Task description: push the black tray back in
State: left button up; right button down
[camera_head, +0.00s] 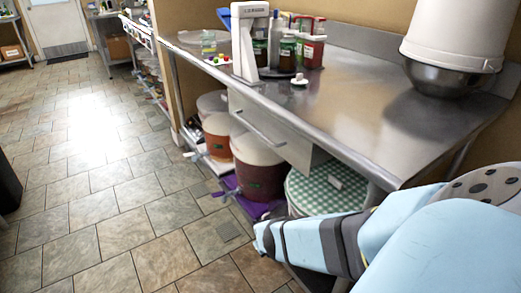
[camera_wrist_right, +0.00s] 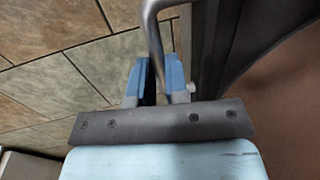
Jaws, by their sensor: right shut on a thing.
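The black tray (camera_wrist_right: 235,45) shows in the right wrist view as a dark wall and floor right of my fingers. Its bent metal handle (camera_wrist_right: 152,30) runs down between the blue fingers of my right gripper (camera_wrist_right: 160,75), which are shut on it. In the head view my right arm reaches in from the right, with my right gripper (camera_head: 262,238) low in front of the table's lower level. The arm hides most of the black tray there. A bucket with a green checkered cover (camera_head: 325,188) stands just behind the arm. My left gripper is not in view.
A steel table (camera_head: 345,100) stands above, with a drawer (camera_head: 265,130) under its top. A purple tray (camera_head: 228,190) holds a reddish bucket (camera_head: 257,172) to the left of the checkered one. The tiled floor (camera_head: 110,220) in front is clear.

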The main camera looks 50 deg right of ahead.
jog(key=shift+s+d, duration=0.15)
jog(key=shift+d, duration=0.65)
jog(key=shift+d+r, duration=0.1)
jog(key=c, duration=1.1)
grip_release()
